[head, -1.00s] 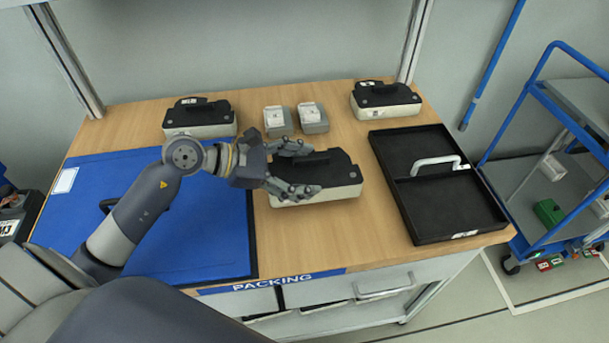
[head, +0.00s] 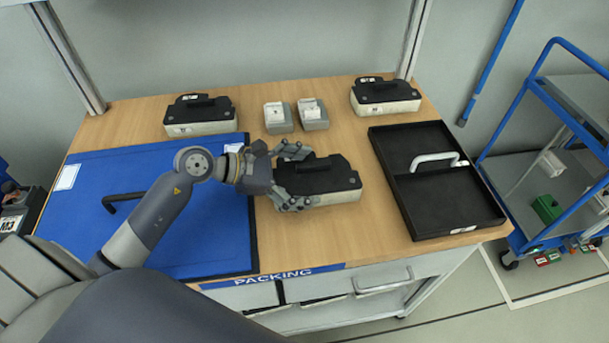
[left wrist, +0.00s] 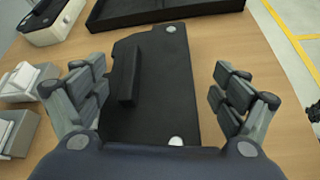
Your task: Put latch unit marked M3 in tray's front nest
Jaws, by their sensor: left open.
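A latch unit (head: 330,181) with a black top and pale base lies mid-table; its marking is not readable. My left gripper (head: 296,178) is open at its left end, with fingers on both sides. In the left wrist view the unit's black top with its raised grip (left wrist: 160,85) lies between the open fingers (left wrist: 163,95), with gaps to both sides. Two similar units stand at the back left (head: 200,116) and back right (head: 386,97); their labels are too small to read. The black tray (head: 399,205) at the right has two empty nests and a pale handle (head: 435,160). My right gripper is not in view.
A blue board (head: 190,230) with a black handle covers the table's left. Two small grey boxes (head: 278,127) (head: 313,124) stand at the back. A dark item marked M3 (head: 10,224) shows at the far left edge. A blue trolley (head: 535,150) stands right.

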